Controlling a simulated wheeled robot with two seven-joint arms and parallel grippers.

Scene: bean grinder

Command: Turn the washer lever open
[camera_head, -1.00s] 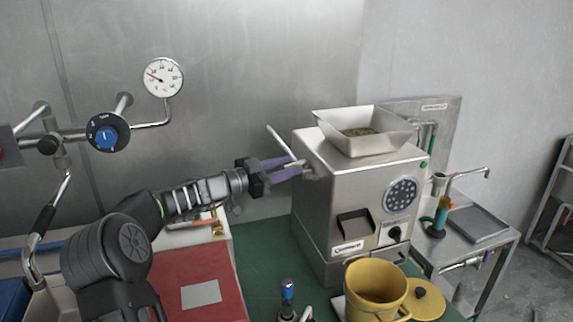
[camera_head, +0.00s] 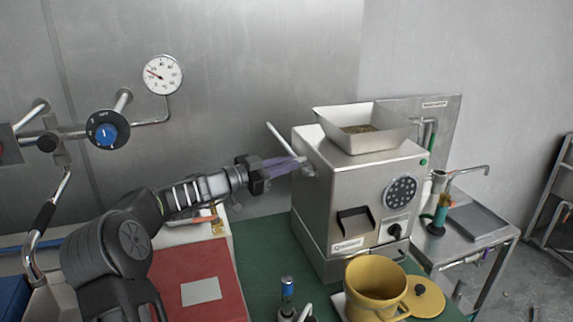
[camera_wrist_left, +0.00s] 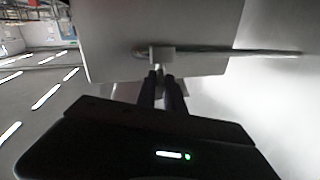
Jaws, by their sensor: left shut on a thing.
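The washer lever (camera_head: 281,138) is a thin pale rod on the left side of the steel grinder (camera_head: 340,200). It slopes up and to the left from a small hub (camera_head: 308,169). My left gripper (camera_head: 298,164) has its purple-grey fingers together at the hub end of the lever. In the left wrist view, the fingers (camera_wrist_left: 162,78) are shut on the lever's block (camera_wrist_left: 162,54), and the rod (camera_wrist_left: 240,53) runs off to the right. The exact contact is partly hidden. My right gripper is not in view.
A yellow pot (camera_head: 372,290) stands in front of the grinder, with its lid (camera_head: 428,294) beside it. A hopper of beans (camera_head: 362,128) sits on top of the grinder. A blue-topped tap (camera_head: 287,290) stands at the front. The green worktop (camera_head: 262,240) left of the grinder is clear.

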